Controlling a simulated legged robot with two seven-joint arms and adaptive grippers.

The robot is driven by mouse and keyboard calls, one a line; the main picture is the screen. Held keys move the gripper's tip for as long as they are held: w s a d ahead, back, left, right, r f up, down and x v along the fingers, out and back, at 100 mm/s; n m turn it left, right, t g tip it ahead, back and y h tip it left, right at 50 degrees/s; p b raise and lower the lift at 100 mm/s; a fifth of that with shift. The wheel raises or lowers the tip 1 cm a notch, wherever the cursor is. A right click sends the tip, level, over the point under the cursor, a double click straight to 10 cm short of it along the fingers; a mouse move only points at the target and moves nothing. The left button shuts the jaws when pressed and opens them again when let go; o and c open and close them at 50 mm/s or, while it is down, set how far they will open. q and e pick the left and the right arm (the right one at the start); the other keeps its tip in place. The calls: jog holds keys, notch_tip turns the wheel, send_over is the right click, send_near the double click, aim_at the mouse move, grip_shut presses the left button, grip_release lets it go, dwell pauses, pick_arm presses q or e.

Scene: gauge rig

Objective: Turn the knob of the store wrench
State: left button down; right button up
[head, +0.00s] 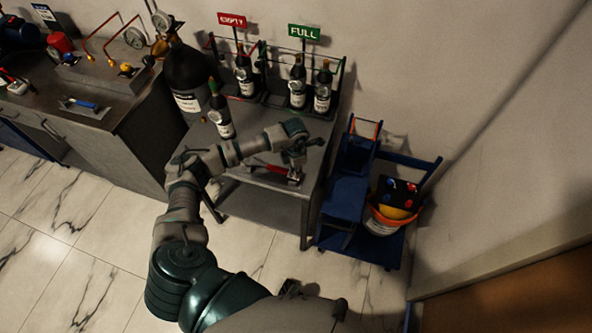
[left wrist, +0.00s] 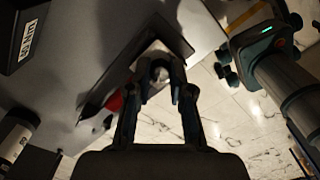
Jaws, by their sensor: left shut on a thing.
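The store wrench (head: 270,169), with a red handle, lies on the grey bench between the bottle racks and the blue cart. My left gripper (head: 294,172) reaches down over its right end and is shut on it. In the left wrist view, the two fingertips (left wrist: 163,76) close around a small pale metal part of the wrench. The red handle (left wrist: 115,101) shows to the left of the fingers, partly dark. The knob itself is hidden or too small to make out. My right gripper is not in view.
Behind stand bottles in racks under a red EMPTY sign (head: 232,20) and a green FULL sign (head: 303,32). One bottle (head: 221,117) stands near my left arm. The marble floor in front is clear.

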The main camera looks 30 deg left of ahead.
pick_arm(q)
jog(key=m+b, duration=0.4)
jog(key=m, duration=0.4)
jog(key=shift+m, duration=0.3)
jog(key=shift+m+b, duration=0.4)
jog(key=shift+m, duration=0.7)
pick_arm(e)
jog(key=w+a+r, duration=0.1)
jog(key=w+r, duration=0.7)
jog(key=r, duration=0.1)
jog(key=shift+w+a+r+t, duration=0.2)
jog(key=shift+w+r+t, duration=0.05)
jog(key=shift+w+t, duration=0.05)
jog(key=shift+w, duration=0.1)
pick_arm(q)
jog(key=c, duration=1)
grip_release()
jog(key=shift+c, duration=0.2)
jog(key=shift+r, duration=0.25)
notch_tip(320, 180, up, 11)
jog(key=shift+r, duration=0.2)
jog(key=shift+d, duration=0.1)
